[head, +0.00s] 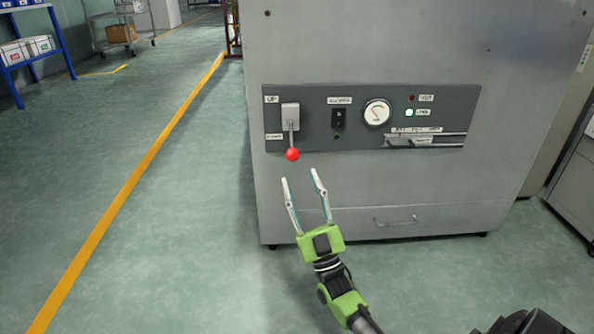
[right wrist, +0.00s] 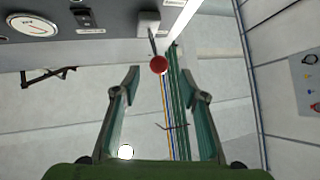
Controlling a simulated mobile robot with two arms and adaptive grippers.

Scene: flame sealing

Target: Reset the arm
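My right gripper (head: 303,176) is open and empty in the head view, in front of the grey machine (head: 380,50). It is just below the red ball knob of a lever (head: 292,154), apart from it. The lever hangs down from its light grey mount at the left end of the dark control panel (head: 360,150). In the right wrist view the red knob (right wrist: 158,64) shows beyond the two spread fingers (right wrist: 165,85), between their lines. My left gripper is not in view.
The panel also has a black switch (head: 338,118), a round gauge (head: 377,112), a lit indicator (head: 409,112) and a slider-like part (head: 425,139). A drawer handle (head: 396,222) sits lower. The floor left of the machine is clear, with a yellow line (head: 140,170). A blue shelf (head: 35,50) stands far left.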

